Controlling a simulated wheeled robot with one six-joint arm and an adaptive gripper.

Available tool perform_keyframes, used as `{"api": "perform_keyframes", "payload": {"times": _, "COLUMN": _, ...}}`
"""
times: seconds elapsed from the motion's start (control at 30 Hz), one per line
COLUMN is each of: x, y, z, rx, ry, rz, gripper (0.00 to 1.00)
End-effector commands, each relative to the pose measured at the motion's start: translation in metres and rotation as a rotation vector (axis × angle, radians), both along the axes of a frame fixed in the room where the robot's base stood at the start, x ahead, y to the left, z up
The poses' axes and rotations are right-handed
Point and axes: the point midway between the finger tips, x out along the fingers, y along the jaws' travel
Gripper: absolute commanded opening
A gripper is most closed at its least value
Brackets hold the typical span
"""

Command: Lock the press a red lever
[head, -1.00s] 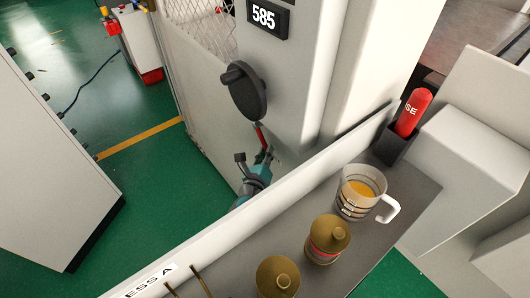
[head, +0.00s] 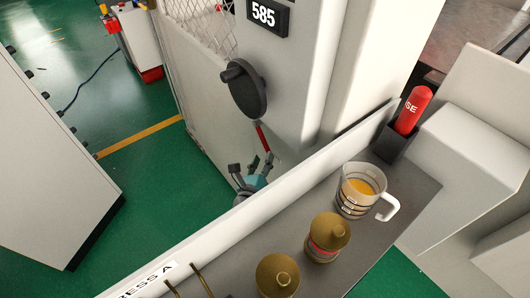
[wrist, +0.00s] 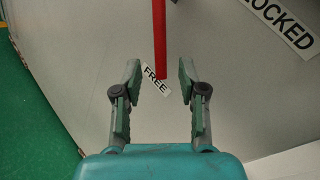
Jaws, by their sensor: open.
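The red lever (head: 262,137) hangs below a black round handle on the press's pale side. In the wrist view the lever (wrist: 159,40) points straight down, its lower end beside a FREE label (wrist: 155,79). A LOCKED label (wrist: 284,22) sits on the panel to the upper right, partly cut off. My gripper (head: 252,165) is open and empty, just below the lever. In the wrist view my gripper (wrist: 160,80) has one finger on each side of the lever's lower end, with gaps on both sides. I cannot tell the depth between them.
A pale ledge wall (head: 290,172) runs in front of my gripper. The black handle (head: 247,90) juts out above the lever.

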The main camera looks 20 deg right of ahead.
Motion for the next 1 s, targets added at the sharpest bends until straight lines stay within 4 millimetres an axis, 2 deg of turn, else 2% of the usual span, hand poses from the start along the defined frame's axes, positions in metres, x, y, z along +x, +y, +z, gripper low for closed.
{"api": "perform_keyframes", "payload": {"times": 0.2, "x": -0.036, "y": 0.025, "z": 0.003, "rx": 0.000, "ry": 0.000, "rz": 0.004, "gripper": 0.41}}
{"api": "perform_keyframes", "payload": {"times": 0.43, "x": -0.058, "y": 0.039, "z": 0.006, "rx": 0.000, "ry": 0.000, "rz": 0.001, "gripper": 0.41}}
{"api": "perform_keyframes", "payload": {"times": 0.87, "x": -0.062, "y": 0.041, "z": 0.006, "rx": 0.000, "ry": 0.000, "rz": -0.001, "gripper": 0.41}}
{"api": "perform_keyframes", "payload": {"times": 1.0, "x": -0.047, "y": 0.040, "z": 0.001, "rx": -0.016, "ry": -0.025, "rz": 0.011, "gripper": 0.41}}
